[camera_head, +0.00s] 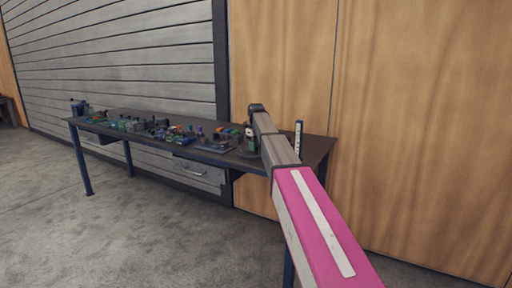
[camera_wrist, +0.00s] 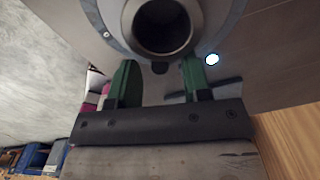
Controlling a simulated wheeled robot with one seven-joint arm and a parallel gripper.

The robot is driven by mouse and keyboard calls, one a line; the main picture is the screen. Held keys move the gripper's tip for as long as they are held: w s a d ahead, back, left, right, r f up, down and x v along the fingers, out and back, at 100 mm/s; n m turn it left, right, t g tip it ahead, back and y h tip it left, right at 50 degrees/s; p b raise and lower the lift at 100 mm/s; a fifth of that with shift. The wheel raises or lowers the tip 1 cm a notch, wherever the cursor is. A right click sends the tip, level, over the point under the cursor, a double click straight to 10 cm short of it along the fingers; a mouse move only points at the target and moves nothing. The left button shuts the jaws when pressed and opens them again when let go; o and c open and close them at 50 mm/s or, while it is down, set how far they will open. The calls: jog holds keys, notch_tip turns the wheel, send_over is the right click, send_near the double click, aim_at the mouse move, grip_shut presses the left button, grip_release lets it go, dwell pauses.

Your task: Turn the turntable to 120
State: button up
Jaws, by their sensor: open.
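In the wrist view, my gripper (camera_wrist: 160,68) has its two green fingers apart, with nothing seen between them. Just beyond the fingertips is a round metal pipe opening (camera_wrist: 193,22) with a dark bore. A pale grey round plate (camera_wrist: 236,12) surrounds it, cut off by the top edge; it may be the turntable, but no scale or number can be read. I cannot tell whether the fingers touch it. In the head view, my gripper (camera_head: 250,141) is over the right part of the workbench, largely hidden behind my arm.
The dark workbench (camera_head: 318,146) carries many small coloured parts (camera_head: 125,124) along its left and middle. A wooden wall (camera_head: 420,110) and a grey shutter (camera_head: 120,55) close off the back. The floor in front is clear.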

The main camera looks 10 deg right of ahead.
notch_tip(320, 180, up, 11)
dwell(0.5)
jog(key=shift+s+f, duration=0.1)
